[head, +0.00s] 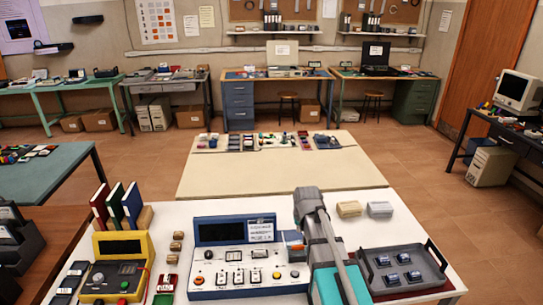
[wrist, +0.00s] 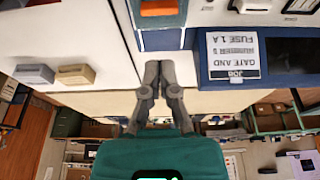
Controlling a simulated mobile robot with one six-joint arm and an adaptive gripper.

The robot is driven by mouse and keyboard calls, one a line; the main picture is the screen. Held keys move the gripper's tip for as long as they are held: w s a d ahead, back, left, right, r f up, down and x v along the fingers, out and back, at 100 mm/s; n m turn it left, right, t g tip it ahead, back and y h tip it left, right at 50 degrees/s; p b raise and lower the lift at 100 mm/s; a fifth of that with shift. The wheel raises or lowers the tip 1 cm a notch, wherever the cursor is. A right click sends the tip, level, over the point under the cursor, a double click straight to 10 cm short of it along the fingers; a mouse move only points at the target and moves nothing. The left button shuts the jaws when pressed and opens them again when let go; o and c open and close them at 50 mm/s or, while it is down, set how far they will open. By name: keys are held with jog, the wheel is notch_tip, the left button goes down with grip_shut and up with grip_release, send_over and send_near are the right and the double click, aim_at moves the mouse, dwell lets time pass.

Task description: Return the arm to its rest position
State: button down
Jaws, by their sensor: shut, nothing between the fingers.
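My gripper (wrist: 158,72) shows in the wrist view with its two grey fingers close together, shut and empty. Its fingertips point toward the white table's edge, between the blue console (wrist: 205,45) and two small blocks. In the head view my arm rises from the bottom over the white table (head: 400,228), just right of the blue console (head: 215,265). My fingers cannot be made out there. The console carries a white job card (head: 260,231), which also shows upside down in the wrist view (wrist: 233,56).
A beige block (head: 349,209) and a grey block (head: 379,210) stand right of my arm. A dark tray (head: 438,262) with several small parts lies nearer. A yellow meter (head: 118,270) and books (head: 131,203) are at left. The pale table (head: 285,176) beyond is mostly clear.

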jog(key=s+g, duration=0.3)
jog(key=s, duration=1.4)
jog(key=shift+f, duration=0.4)
